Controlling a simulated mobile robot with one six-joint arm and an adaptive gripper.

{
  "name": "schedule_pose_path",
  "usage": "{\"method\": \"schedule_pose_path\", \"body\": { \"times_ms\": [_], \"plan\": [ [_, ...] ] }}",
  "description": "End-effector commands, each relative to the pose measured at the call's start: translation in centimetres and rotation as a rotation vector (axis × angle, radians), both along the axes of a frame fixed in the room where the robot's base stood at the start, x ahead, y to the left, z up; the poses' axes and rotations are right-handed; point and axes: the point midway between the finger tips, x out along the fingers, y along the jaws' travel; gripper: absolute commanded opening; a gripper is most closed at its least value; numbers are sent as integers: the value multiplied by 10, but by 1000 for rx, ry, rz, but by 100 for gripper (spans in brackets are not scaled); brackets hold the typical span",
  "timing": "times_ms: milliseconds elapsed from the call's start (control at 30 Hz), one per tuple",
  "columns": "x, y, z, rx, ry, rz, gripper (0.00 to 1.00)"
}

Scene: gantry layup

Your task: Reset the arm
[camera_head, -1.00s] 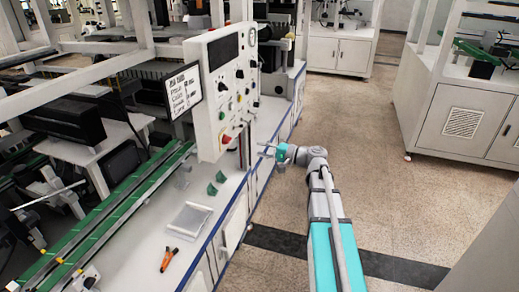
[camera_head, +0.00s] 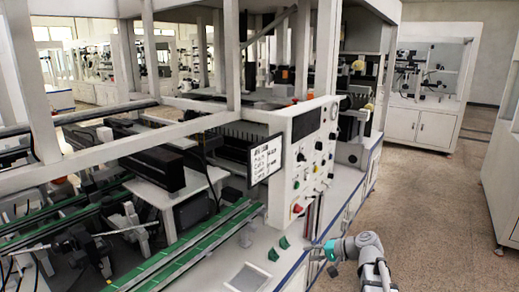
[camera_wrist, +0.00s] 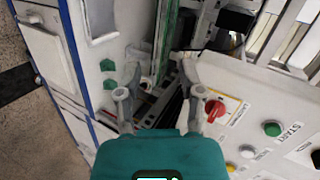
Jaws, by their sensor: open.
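My gripper (camera_head: 318,254) is at the lower right of the head view, at the edge of the white bench beside the control panel (camera_head: 309,158). In the wrist view my gripper (camera_wrist: 158,98) shows two grey fingers spread apart with nothing between them. The panel's red rotary switch (camera_wrist: 215,109) is close to the right finger. A green START button (camera_wrist: 272,129) lies farther right on the panel.
Two small green blocks (camera_head: 278,247) sit on the bench left of my gripper. A green-edged conveyor (camera_head: 195,252) runs along the bench. The floor aisle (camera_head: 425,200) at right is clear, with white cabinets (camera_head: 423,128) behind it.

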Motion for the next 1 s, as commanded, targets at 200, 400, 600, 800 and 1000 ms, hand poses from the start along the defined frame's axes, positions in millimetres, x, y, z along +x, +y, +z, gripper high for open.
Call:
{"method": "schedule_pose_path", "body": {
  "times_ms": [200, 400, 600, 800, 1000],
  "plan": [
    [-42, 23, -29, -256, 87, 100, 50],
    [-78, 28, -50, -494, 161, 183, 50],
    [-113, 22, -62, -736, 227, 253, 50],
    [-139, 11, -64, -942, 278, 300, 50],
    [-150, 3, -62, -1045, 301, 317, 50]
  ]
}}
